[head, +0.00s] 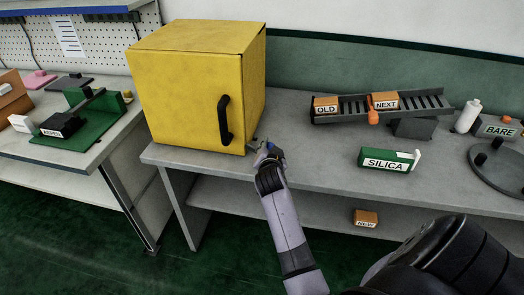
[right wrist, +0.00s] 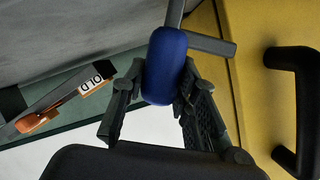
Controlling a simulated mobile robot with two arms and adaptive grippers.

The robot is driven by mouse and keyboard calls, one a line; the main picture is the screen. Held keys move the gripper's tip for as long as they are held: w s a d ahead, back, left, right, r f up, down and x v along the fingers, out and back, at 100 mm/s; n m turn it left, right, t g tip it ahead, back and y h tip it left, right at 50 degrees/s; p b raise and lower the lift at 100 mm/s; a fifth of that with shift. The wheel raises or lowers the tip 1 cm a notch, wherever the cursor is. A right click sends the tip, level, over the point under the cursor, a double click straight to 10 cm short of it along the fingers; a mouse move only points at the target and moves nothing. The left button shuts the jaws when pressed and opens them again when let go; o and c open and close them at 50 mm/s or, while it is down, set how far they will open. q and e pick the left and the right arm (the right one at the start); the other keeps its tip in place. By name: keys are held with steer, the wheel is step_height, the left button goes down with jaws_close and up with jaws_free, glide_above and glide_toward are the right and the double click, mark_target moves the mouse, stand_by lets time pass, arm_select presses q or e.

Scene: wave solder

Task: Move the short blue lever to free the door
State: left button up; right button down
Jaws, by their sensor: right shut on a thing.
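The yellow cabinet (head: 185,85) stands on the grey bench, its door shut as far as I can see, with a black handle (head: 224,119) on the door. The handle also shows in the right wrist view (right wrist: 298,110). The short blue lever (right wrist: 164,66) has a rounded blue grip on a grey metal shaft beside the yellow wall. My right gripper (head: 267,152) is at the cabinet's lower right front corner, with its fingers (right wrist: 160,88) shut on the blue grip. In the head view the lever is small and partly hidden by the gripper. My left gripper is not in view.
Right of the cabinet are a rack (head: 425,102) with orange OLD (head: 325,105) and NEXT (head: 384,101) blocks, and a green SILICA box (head: 388,160). A white bottle (head: 468,115) stands farther right. An orange NEW block (head: 365,218) lies on the lower shelf.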

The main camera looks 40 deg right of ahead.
steer(key=shift+s+d+f+m+t, duration=0.45)
steer(key=shift+s+f+m, duration=0.1)
steer(key=shift+m, duration=0.25)
steer(key=shift+s+d+f+y+b, duration=0.1)
steer(key=shift+s+d+y+b, duration=0.05)
steer(key=shift+y+b, duration=0.2)
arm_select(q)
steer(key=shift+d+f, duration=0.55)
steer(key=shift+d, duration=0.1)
arm_select(e)
steer(key=shift+d+f+m, duration=0.1)
steer(key=shift+m, duration=0.3)
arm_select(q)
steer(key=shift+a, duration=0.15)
arm_select(e)
steer(key=shift+s, duration=0.1)
steer(key=c, duration=1.2)
jaws_free()
steer(key=shift+t, duration=0.25)
steer(key=shift+c, duration=0.2)
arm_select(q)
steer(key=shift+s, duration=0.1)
arm_select(e)
step_height(320, 180, up, 10)
steer(key=shift+f, duration=0.1)
